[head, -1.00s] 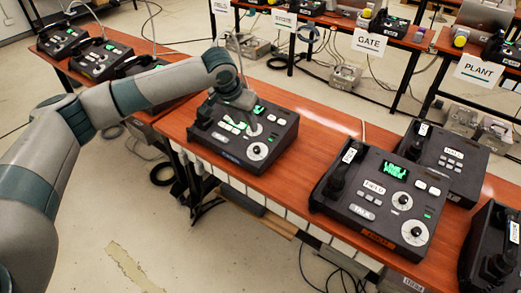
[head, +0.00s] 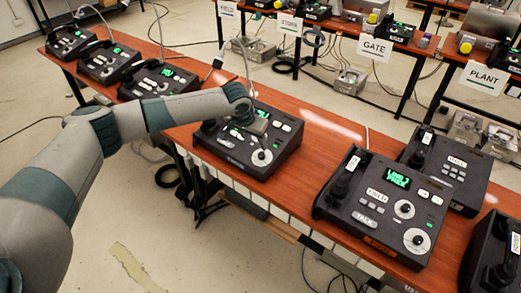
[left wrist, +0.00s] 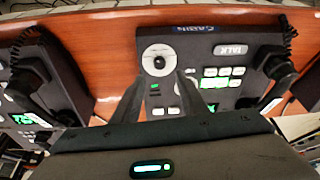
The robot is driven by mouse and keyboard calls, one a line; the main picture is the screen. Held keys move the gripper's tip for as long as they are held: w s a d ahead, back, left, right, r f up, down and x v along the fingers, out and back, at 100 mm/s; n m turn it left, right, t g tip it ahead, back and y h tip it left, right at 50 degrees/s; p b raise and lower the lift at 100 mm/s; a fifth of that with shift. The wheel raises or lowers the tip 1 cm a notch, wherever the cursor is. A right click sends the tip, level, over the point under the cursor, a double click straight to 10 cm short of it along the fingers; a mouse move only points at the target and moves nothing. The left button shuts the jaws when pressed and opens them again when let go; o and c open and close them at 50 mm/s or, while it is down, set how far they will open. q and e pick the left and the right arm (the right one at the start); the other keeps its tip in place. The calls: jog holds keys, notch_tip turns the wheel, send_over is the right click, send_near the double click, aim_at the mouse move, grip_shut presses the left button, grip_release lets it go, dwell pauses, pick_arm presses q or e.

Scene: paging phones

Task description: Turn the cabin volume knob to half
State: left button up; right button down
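The CABIN phone (head: 232,160) is a dark console on the wooden desk. Its large white dial with a black knob (head: 262,157) is at the front right, and this knob also shows in the left wrist view (left wrist: 159,62). I cannot read which dial sets volume. My left gripper (head: 260,132) is over the console's right half, just behind the large dial. In the left wrist view its two fingers (left wrist: 160,90) stand apart with nothing visible between them, pointing toward the dial; contact is not visible. They hide part of the panel. My right gripper is out of view.
The FIELD phone (head: 375,220) with two dials stands to the right, beside the HALL phone (head: 450,165). Several similar phones stand on the desk at the back left. Bare desk (head: 305,165) lies between the CABIN and FIELD phones.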

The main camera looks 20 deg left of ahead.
aim_at(261, 154)
pick_arm(q)
jog(key=p+x, duration=0.1)
jog(key=x, duration=0.8)
jog(key=shift+r, duration=0.1)
grip_shut()
